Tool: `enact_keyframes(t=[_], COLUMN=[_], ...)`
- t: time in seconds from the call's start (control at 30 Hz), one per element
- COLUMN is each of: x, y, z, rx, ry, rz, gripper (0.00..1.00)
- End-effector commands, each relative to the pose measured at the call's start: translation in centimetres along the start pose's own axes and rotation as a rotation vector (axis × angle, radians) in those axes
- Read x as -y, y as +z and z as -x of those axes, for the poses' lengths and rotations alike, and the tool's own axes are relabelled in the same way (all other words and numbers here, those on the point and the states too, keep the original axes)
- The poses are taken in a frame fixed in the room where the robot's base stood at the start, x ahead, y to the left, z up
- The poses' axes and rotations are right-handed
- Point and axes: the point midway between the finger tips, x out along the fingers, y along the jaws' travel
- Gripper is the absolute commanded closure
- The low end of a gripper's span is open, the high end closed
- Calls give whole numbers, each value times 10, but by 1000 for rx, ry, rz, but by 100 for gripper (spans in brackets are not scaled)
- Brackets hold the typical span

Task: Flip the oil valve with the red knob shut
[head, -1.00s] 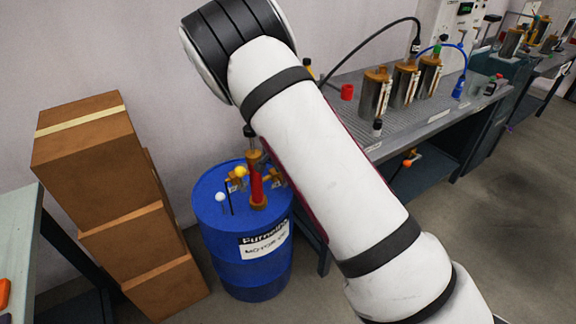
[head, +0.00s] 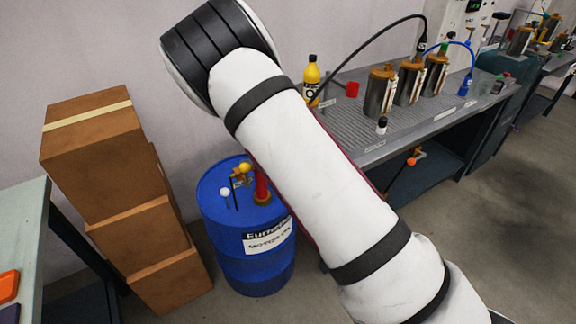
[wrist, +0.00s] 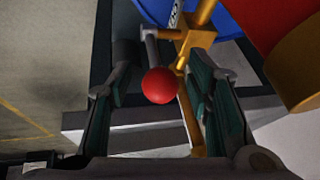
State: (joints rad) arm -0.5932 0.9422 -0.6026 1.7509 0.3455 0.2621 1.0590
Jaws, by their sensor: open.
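The red knob (wrist: 160,86) shows in the wrist view as a round ball on a grey lever. The lever joins a brass valve (wrist: 196,38). My gripper (wrist: 163,66) is open, with a finger on each side of the knob; contact cannot be told. In the head view my arm hides the gripper, the red knob and part of the red pump (head: 261,186) on the blue drum (head: 228,262). A yellow knob (head: 245,167) and a white knob (head: 224,191) show on the drum top.
Stacked cardboard boxes (head: 95,155) stand left of the drum. A grey workbench (head: 365,135) with several metal cylinders is at the right. A yellow bottle (head: 311,80) and a red cup (head: 352,89) stand on it. A table edge (head: 20,235) is at the far left.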

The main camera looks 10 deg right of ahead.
Motion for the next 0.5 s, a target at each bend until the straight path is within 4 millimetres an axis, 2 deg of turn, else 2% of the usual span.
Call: enact_keyframes(t=[0.17, 0.5], x=[2, 1], y=[0, 1], z=[18, 85], rx=[-1, 1], ry=[-5, -3], rz=[1, 2], gripper=[54, 54])
